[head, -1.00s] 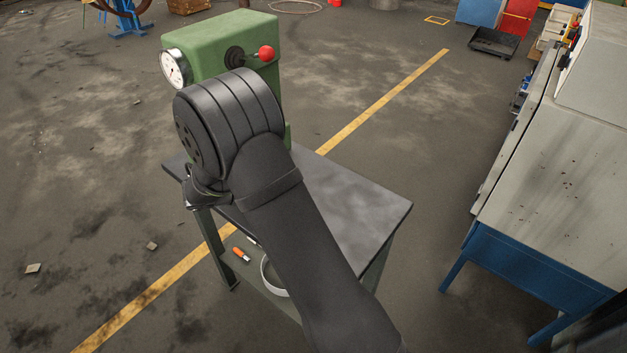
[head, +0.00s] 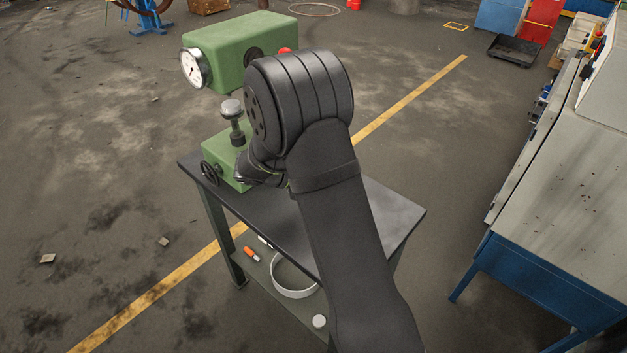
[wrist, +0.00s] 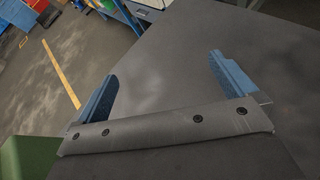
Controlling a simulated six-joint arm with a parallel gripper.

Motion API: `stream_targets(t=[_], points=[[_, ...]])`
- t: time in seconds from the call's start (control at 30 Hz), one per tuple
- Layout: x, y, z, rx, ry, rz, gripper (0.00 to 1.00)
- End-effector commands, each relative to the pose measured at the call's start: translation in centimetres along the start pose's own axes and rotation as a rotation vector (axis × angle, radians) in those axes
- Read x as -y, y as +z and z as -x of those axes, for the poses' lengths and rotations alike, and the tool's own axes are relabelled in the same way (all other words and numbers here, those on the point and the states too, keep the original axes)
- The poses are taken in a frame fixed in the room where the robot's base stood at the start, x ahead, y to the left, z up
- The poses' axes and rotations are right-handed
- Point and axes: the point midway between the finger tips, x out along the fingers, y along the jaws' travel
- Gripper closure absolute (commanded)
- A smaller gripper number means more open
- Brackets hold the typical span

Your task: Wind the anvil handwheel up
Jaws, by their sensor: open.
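The green bench machine (head: 235,50) stands on the dark-topped table, with a white dial on its head. Its anvil (head: 232,108) is a round grey cap on a dark threaded post above the green base (head: 228,160). The small black handwheel (head: 210,173) is on the front left of the base. My wrist and gripper are just right of the base in the head view, mostly hidden behind my arm. In the wrist view my gripper (wrist: 165,68) is open and empty, its two blue fingers wide apart over the bare table top. The handwheel is not seen there.
The table top (head: 385,215) is clear on the right. The lower shelf holds an orange-handled tool (head: 252,254) and a white ring (head: 293,291). A grey cabinet on a blue stand (head: 530,270) stands at the right. A red-tipped lever (head: 284,50) is partly behind my arm.

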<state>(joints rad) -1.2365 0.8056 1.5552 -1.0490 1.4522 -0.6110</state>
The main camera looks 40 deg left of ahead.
Motion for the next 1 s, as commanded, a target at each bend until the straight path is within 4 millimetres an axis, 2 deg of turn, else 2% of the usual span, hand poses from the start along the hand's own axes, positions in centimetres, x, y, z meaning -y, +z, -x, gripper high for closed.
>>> stream_targets(t=[0.17, 0.27, 0.37, 0.47, 0.5, 0.7, 0.8, 0.9, 1.0], points=[[-0.2, -0.1, 0.3, -0.001, 0.003, 0.004, 0.00], [-1.2, -0.7, 2.4, -0.011, 0.018, 0.031, 0.00], [-3.0, -1.8, 7.0, -0.034, 0.047, 0.098, 0.00], [-4.7, -3.3, 13.8, -0.072, 0.087, 0.204, 0.00], [-5.0, -3.9, 16.7, -0.090, 0.105, 0.250, 0.00], [-6.0, -7.6, 29.6, -0.213, 0.259, 0.430, 0.00], [-6.1, -9.4, 35.0, -0.278, 0.361, 0.483, 0.00], [-6.0, -10.6, 38.6, -0.320, 0.432, 0.517, 0.00], [-5.9, -11.1, 40.4, -0.342, 0.470, 0.533, 0.00]])
